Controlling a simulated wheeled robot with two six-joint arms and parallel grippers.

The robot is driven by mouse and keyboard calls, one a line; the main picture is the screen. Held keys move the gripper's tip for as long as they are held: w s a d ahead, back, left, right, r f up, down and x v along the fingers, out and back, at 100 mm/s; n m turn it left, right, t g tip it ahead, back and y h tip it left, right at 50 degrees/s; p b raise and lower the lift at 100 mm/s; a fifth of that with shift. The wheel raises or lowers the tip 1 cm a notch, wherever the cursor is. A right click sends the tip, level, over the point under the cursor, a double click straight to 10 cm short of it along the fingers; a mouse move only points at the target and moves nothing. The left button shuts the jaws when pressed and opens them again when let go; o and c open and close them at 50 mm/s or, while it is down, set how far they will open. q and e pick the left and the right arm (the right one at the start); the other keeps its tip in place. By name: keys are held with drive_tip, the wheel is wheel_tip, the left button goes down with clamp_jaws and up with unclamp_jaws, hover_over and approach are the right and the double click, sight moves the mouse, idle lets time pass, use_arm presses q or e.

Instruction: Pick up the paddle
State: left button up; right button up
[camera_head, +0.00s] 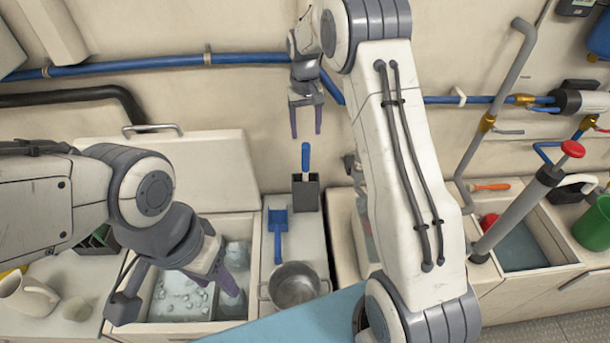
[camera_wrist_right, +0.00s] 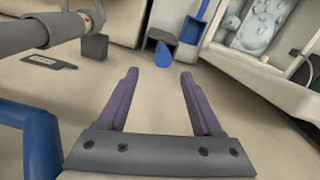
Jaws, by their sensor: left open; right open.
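An upright blue handle (camera_head: 305,158), which seems to be the paddle's, rises from a dark grey holder (camera_head: 306,194) on the counter against the wall. Its lower part is hidden in the holder. In the right wrist view the blue handle (camera_wrist_right: 163,56) shows end-on, beyond the fingertips, with the holder (camera_wrist_right: 160,36) behind it. My right gripper (camera_head: 306,130) is open and empty, just above the handle in the head view; its purple fingers (camera_wrist_right: 159,75) are apart. My left gripper (camera_head: 178,298) is open over an ice-filled bin (camera_head: 185,318), well away from the handle.
A blue scoop (camera_head: 277,232) lies in front of the holder, with a metal pot (camera_head: 294,285) nearer. An open lid (camera_head: 165,165) stands at left. A blue pipe (camera_head: 150,63) runs along the wall behind.

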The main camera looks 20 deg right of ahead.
sight(306, 156)
drive_tip(key=f, duration=0.1)
drive_tip(key=f+p, duration=0.1)
drive_tip(key=f, duration=0.3)
drive_tip(key=shift+d+f+p, duration=0.1)
drive_tip(key=shift+d+p, duration=0.15)
drive_tip(key=shift+p, duration=0.05)
drive_tip(key=shift+a+f+p, duration=0.1)
drive_tip(key=shift+f+p, duration=0.2)
drive_tip(key=shift+p, duration=0.05)
drive_tip(key=f, duration=0.1)
drive_tip(key=f+p, duration=0.2)
drive_tip(key=shift+s+a+f, duration=0.2)
drive_tip(key=shift+a+f, duration=0.05)
drive_tip(key=shift+f, duration=0.6)
drive_tip(key=shift+w, duration=0.1)
clamp_jaws()
